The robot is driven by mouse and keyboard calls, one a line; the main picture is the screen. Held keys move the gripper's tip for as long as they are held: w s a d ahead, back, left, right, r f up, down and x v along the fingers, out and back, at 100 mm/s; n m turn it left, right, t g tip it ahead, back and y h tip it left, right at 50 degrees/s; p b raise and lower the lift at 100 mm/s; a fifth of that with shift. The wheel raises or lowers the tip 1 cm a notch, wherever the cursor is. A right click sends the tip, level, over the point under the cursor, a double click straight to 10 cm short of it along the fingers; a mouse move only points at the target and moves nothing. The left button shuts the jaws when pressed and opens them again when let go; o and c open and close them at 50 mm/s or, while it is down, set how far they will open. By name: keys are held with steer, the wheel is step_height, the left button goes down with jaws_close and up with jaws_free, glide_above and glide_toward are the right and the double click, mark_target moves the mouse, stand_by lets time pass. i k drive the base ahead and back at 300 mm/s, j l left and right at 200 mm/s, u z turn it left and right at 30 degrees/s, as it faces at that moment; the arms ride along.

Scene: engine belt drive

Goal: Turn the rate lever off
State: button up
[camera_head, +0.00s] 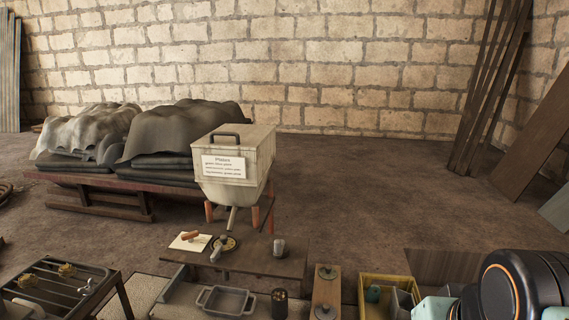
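A cream box-shaped hopper (233,157) with a black top handle and a white printed label (223,168) stands behind a low wooden bench. A grey spout (231,219) runs down from it toward a small round brass-coloured disc (231,244). A pale, short handle (216,251) lies beside the disc and may be the rate lever; its setting is too small to read. My arm shows at the bottom right as a thick black link with an orange ring. My gripper's fingertips are not in view.
A card with a wooden-handled item (190,237) and a grey cup (279,247) are on the bench (258,262). In front are a grey tray (226,301), a dark canister (279,303), a yellow bin (372,281) and a metal rack (50,285). Open floor lies behind right.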

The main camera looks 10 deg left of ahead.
mark_target(190, 236)
steer(key=u, duration=1.3)
steer(key=i+j, duration=0.2)
steer(key=i, duration=0.15)
steer(key=i+j, duration=0.2)
steer(key=i+z, duration=0.15)
steer(key=i, duration=0.2)
